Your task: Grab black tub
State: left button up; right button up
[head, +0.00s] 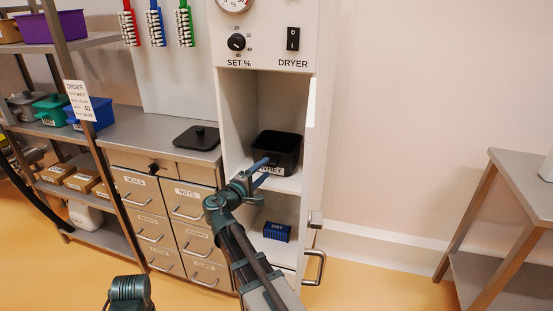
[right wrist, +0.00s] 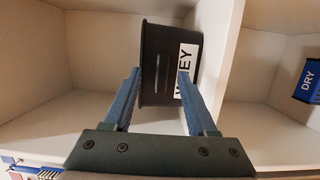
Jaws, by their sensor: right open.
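The black tub (head: 283,147) stands on the upper shelf inside the open dryer cabinet. It has a white label reading WHEY. In the right wrist view the tub (right wrist: 160,62) lies straight ahead of my right gripper (right wrist: 160,85). The blue fingers are open, with the tub's labelled front at and just beyond their tips. I cannot tell whether they touch it. In the head view my right gripper (head: 258,170) is at the cabinet opening, at the tub's lower left front. My left gripper is not in view; a dark green joint of mine shows at the bottom.
The dryer's door (head: 309,150) stands open at the right of the opening. A blue DRY box (head: 276,231) sits on the lower shelf. A black lid (head: 197,137) lies on the steel counter (head: 160,131) at left. A steel table (head: 525,180) stands at far right.

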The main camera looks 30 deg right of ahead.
aim_at(269, 166)
jog(key=x, duration=0.4)
jog(key=shift+f, duration=0.15)
jog(key=shift+a, duration=0.1)
jog(key=shift+c, duration=0.3)
grip_shut()
dwell(0.8)
